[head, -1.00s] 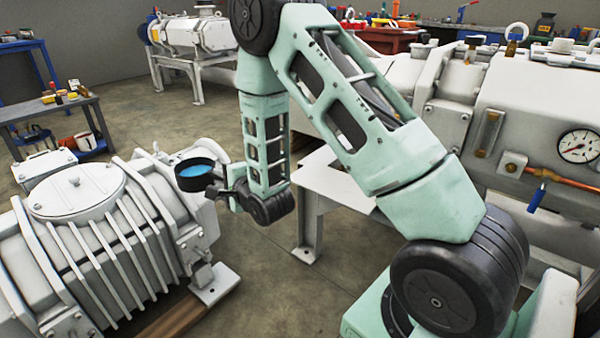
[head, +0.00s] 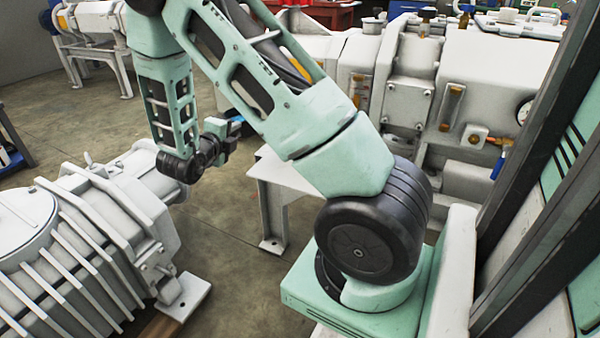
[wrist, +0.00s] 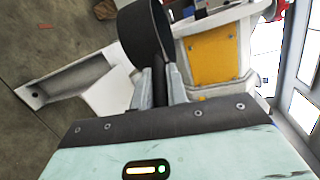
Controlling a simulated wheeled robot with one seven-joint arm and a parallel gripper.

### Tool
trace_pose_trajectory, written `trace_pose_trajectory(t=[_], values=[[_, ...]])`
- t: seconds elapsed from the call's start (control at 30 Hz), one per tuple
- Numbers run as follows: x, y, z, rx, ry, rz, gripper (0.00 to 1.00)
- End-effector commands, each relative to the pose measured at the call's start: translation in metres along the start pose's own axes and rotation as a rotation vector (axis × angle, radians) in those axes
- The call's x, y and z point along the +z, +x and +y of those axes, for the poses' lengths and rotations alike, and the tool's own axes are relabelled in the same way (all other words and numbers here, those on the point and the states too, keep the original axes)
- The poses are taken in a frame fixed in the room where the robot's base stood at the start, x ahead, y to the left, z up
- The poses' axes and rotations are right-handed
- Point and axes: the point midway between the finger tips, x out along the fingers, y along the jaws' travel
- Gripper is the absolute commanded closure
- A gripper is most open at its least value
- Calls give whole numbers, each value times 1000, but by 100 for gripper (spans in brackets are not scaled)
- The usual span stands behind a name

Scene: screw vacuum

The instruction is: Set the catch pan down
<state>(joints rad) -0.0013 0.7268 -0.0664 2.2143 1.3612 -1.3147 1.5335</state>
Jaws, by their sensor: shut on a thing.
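The catch pan (wrist: 139,38) is a dark round pan in the wrist view, tipped on its side in that picture. My gripper (wrist: 159,76) is shut on a part of the pan between its two pale fingers. In the head view my gripper (head: 228,131) is left of centre, in the air between the two big machines. There the pan is mostly hidden behind the gripper; only a small bit of blue (head: 238,119) shows, seemingly its contents. I cannot tell its height above the white stand.
A white stand (head: 275,178) is just right of and below my gripper, under the pale machine (head: 410,75). A ribbed grey machine (head: 75,240) stands at the left. Open floor (head: 225,215) lies between them. An orange-yellow panel (wrist: 212,52) is close to the pan in the wrist view.

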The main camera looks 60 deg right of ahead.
Motion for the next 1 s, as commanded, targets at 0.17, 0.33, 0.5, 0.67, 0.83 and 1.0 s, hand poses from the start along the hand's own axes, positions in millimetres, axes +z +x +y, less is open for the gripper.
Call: trace_pose_trajectory(t=[0.17, 0.33, 0.5, 0.67, 0.83, 1.0], values=[[-40, -2, -7, -39, 41, 239, 100], [-63, -8, -7, -61, 65, 379, 100], [-72, -10, 0, -68, 71, 426, 100], [-76, -6, 25, -68, 70, 428, 100], [-80, -1, 52, -68, 71, 426, 100], [-82, 1, 64, -68, 71, 425, 100]])
